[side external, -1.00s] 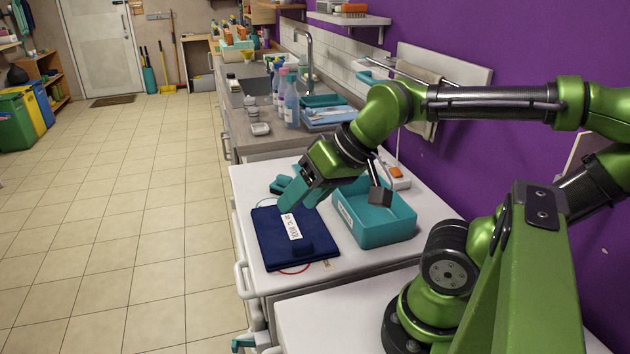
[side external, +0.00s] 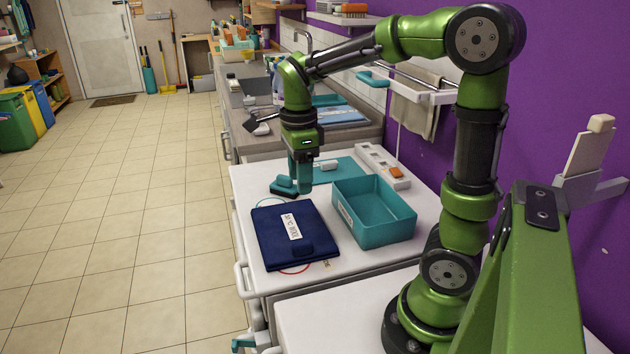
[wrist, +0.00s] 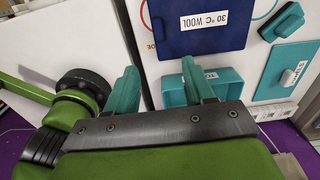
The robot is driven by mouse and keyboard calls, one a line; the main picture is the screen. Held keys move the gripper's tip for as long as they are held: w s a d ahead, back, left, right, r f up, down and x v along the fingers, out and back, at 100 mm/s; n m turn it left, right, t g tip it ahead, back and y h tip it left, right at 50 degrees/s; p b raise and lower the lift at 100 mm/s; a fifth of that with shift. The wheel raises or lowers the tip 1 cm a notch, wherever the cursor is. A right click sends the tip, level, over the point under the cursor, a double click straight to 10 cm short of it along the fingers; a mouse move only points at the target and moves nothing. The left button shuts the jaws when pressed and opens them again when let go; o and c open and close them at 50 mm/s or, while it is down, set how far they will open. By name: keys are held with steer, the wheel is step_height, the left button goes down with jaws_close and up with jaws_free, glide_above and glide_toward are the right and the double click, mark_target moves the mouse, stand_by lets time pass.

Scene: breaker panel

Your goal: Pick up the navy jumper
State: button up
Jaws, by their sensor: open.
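The navy jumper (side external: 270,248) lies folded flat on the white worktop, left of the teal tray. It bears a white label, which reads "30 °C WOOL" in the wrist view, where the jumper (wrist: 180,40) is at the top, ahead of the fingers. My gripper (side external: 302,184) points down above the worktop, beyond the jumper's far edge in the side view and apart from it. In the wrist view its two teal fingers (wrist: 160,85) are spread with nothing held between them. Nothing covers the jumper in the side view.
The empty teal tray (side external: 388,232) stands close to the jumper's right. A teal-and-dark block (side external: 284,192) lies beyond the jumper, near my fingers. The worktop's left edge is close to the jumper.

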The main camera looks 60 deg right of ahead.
mark_target(302, 243)
step_height(302, 243, down, 17)
steer(key=shift+s+a+r, duration=0.1)
steer(key=shift+s+a, duration=0.05)
jaws_close()
stand_by(0.6)
